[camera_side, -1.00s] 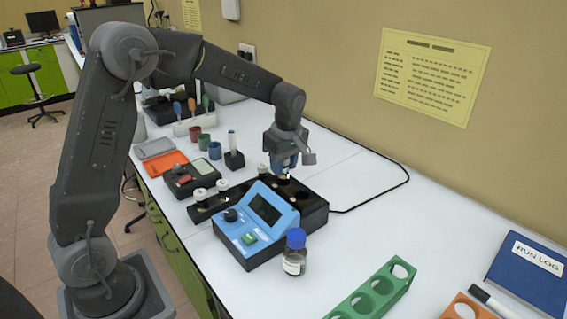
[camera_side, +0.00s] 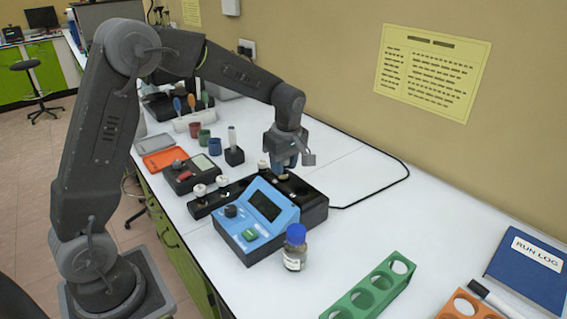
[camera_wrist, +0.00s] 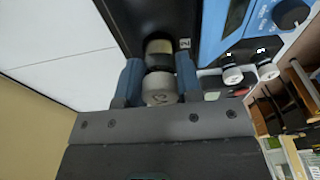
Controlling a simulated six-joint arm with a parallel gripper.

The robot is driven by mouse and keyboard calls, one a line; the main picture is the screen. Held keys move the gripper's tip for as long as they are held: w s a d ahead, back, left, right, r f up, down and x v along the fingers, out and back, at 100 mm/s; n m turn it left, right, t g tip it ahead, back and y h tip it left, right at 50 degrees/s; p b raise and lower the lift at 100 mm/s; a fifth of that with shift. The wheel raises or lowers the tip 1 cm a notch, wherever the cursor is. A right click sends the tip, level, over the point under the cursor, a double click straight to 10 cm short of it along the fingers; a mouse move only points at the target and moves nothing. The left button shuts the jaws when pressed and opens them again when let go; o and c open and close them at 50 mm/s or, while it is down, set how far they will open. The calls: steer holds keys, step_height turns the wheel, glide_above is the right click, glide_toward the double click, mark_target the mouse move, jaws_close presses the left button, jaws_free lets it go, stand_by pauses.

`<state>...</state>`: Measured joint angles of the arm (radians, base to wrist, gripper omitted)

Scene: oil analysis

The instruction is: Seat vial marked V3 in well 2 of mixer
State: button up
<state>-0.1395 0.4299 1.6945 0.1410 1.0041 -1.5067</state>
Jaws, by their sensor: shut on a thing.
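The mixer (camera_side: 257,225) has a blue front panel with a dark screen and a black well block (camera_side: 313,203) behind it. My gripper (camera_side: 284,168) is over this block in the side view. In the wrist view my gripper (camera_wrist: 158,83) has its two blue fingers shut on a vial with a pale round cap (camera_wrist: 160,90). The mark on the cap is too blurred to read surely. A dark round opening (camera_wrist: 158,47) shows just beyond the cap, beside a small label that looks like 2. The vial's lower part is hidden, so I cannot tell how deep it sits.
White-capped vials (camera_side: 199,190) stand in a black rack left of the mixer. A blue-capped brown bottle (camera_side: 295,248) stands close to the mixer's front right. A green rack (camera_side: 370,290) with round holes is at the front. The bench between mixer and wall is mostly clear, with a black cable.

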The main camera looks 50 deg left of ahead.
steer(key=shift+f, duration=0.5)
stand_by(0.3)
steer(key=o, duration=1.3)
steer(key=shift+r, duration=0.1)
steer(key=shift+r, duration=3.45)
